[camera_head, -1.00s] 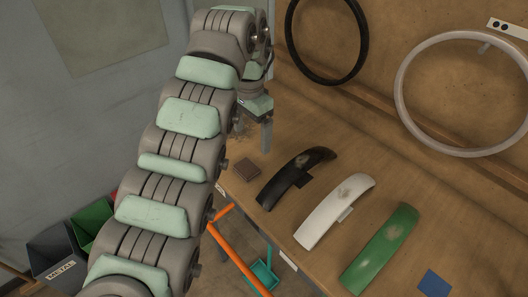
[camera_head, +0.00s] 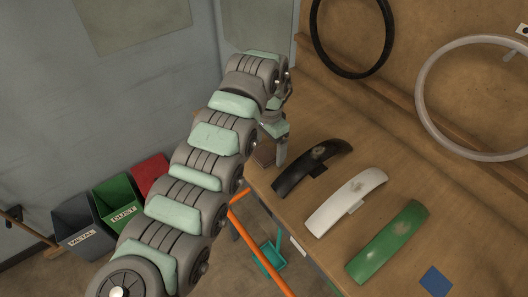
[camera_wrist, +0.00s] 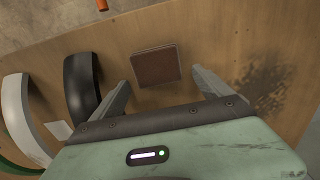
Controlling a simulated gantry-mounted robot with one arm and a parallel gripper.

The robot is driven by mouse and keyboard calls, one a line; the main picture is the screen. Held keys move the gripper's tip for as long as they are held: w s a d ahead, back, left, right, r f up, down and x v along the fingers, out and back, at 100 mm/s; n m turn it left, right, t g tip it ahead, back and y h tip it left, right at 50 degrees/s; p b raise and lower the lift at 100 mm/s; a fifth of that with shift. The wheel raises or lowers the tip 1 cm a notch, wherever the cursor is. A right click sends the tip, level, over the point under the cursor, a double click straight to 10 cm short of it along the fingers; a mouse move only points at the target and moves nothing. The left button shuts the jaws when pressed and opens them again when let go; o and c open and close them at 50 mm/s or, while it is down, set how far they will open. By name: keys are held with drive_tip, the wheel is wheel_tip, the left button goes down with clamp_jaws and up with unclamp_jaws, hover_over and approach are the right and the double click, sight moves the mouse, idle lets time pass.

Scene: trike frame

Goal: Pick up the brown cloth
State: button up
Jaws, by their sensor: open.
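The brown cloth (camera_wrist: 156,66) is a small flat dark-brown square lying on the wooden workbench. In the wrist view it lies ahead of my gripper (camera_wrist: 160,98), roughly between the lines of its two spread fingers. The fingers are open and nothing is between them at their tips that I can see being held. In the head view my gripper (camera_head: 281,150) is over the left end of the bench, and the cloth (camera_head: 265,153) shows only partly beside the finger, the rest hidden behind my arm. The height of the fingertips above the cloth is hard to tell.
Black (camera_head: 312,168), white (camera_head: 346,200) and green (camera_head: 388,242) fenders lie right of the cloth, with a blue square (camera_head: 435,281) beyond. A dark stain (camera_wrist: 270,90) marks the bench. Bins (camera_head: 116,203) stand on the floor at left. An orange bar (camera_head: 262,252) runs below the bench edge.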

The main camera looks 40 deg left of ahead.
drive_tip(key=shift+f, duration=0.45)
drive_tip(key=shift+c, duration=0.4)
drive_tip(key=c, duration=1.4)
drive_tip(key=shift+o, duration=0.2)
wheel_tip(320, 180, up, 12)
drive_tip(key=b, duration=0.3)
wheel_tip(320, 180, up, 7)
drive_tip(key=p, duration=0.4)
hover_over(269, 151)
drive_tip(key=shift+r+p, duration=0.55)
drive_tip(key=shift+p, duration=0.4)
